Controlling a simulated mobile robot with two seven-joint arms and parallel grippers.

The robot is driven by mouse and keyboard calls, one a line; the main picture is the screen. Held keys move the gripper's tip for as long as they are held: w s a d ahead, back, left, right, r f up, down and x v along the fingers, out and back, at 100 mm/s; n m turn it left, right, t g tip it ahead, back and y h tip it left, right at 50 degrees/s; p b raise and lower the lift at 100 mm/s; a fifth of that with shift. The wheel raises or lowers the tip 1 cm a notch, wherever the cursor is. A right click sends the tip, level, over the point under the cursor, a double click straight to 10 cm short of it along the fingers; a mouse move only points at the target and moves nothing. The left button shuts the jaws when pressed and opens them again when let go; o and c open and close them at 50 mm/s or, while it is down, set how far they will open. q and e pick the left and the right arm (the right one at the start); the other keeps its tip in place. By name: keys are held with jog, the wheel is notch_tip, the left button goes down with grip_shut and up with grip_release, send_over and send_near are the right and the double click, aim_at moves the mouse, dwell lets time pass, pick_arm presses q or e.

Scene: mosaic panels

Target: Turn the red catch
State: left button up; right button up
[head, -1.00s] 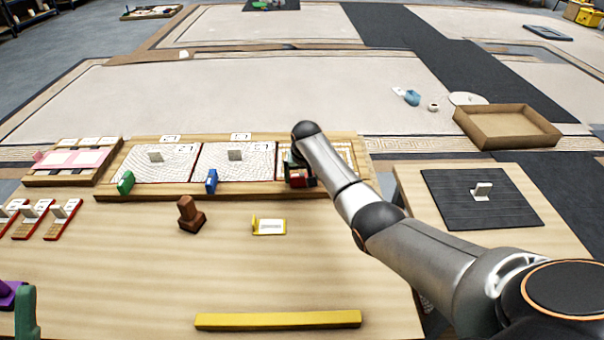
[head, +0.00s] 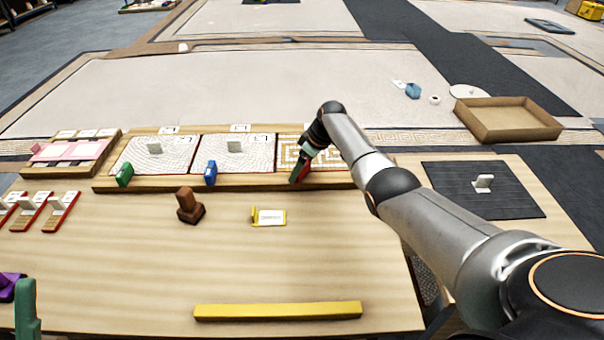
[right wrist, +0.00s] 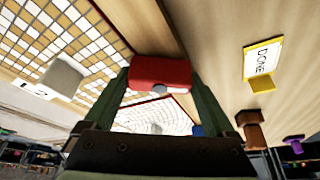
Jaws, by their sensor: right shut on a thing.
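The red catch (head: 300,172) is at the front edge of the wooden frame, below the right-hand panel (head: 290,150) with its gold and white tile pattern. My right gripper (head: 303,165) is shut on it. In the right wrist view the red catch (right wrist: 160,72) sits between the two green fingers (right wrist: 158,88), and the tiled panel (right wrist: 60,45) shows at upper left. In the head view the catch stands narrow and slanted, partly hidden by the gripper.
A green catch (head: 124,176) and a blue catch (head: 211,173) sit at the other two panels. A brown stamp (head: 188,208), a yellow-edged card (head: 270,217) and a yellow bar (head: 278,311) lie in front.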

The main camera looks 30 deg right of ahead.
jog(key=n+b, duration=0.1)
jog(key=b, duration=0.1)
jog(key=n+b, duration=0.1)
jog(key=n+y+b, duration=0.1)
jog(key=b, duration=0.1)
jog(key=shift+f+g+b, duration=0.25)
jog(key=shift+g+b, duration=0.05)
pick_arm(q)
notch_tip(320, 180, down, 12)
jog(key=d+b, duration=0.1)
jog(key=b, duration=0.3)
jog(key=shift+w+d+g, duration=0.2)
jog(key=shift+w+g, duration=0.05)
jog(key=shift+g, duration=0.15)
pick_arm(e)
jog(key=shift+r+n+g+y, duration=0.2)
jog(key=shift+n+g+y, duration=0.1)
jog(key=shift+n, duration=0.9)
pick_arm(q)
jog(key=shift+f, duration=0.1)
pick_arm(e)
jog(key=o, duration=1.1)
jog(key=shift+c, duration=0.2)
jog(key=shift+r, duration=0.1)
